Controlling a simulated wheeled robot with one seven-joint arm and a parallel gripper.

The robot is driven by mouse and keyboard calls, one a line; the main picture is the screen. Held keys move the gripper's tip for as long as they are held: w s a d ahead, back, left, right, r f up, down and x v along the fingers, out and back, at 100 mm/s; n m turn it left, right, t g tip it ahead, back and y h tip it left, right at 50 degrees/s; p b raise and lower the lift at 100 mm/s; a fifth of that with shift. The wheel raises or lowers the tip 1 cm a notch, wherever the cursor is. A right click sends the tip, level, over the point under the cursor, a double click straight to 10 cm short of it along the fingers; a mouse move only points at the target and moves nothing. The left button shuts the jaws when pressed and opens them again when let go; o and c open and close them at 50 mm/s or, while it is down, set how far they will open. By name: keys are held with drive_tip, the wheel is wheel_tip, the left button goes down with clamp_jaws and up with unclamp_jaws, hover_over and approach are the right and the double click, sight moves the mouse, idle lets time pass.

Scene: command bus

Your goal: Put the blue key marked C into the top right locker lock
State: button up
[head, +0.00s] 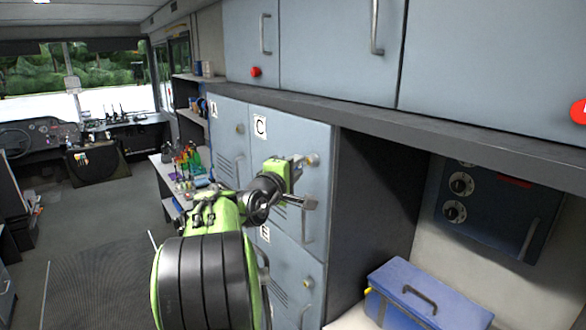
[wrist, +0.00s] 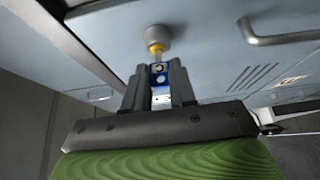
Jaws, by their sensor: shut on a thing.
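My gripper (head: 303,161) is raised at the upper part of the grey-blue locker door marked C (head: 292,138), the top right one of the lockers. Its fingertips are close to the round lock (head: 313,160) on that door. In the wrist view my gripper (wrist: 159,76) is shut on the blue key (wrist: 158,70). A yellow piece shows at the key's front end, in line with the grey lock (wrist: 154,37) and seemingly touching it. I cannot tell how deep any of it sits. The key's mark is not readable.
Locker A (head: 228,150) is to the left and locker E (head: 290,270) below. A door handle (wrist: 280,32) juts out right of the lock. A shelf ledge (head: 400,135) overhangs the lockers. A blue toolbox (head: 425,295) stands at lower right. The floor (head: 105,205) at left is clear.

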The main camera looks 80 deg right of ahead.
drive_tip(key=shift+s+d, duration=0.6)
drive_tip(key=shift+d, duration=0.1)
idle(1.2)
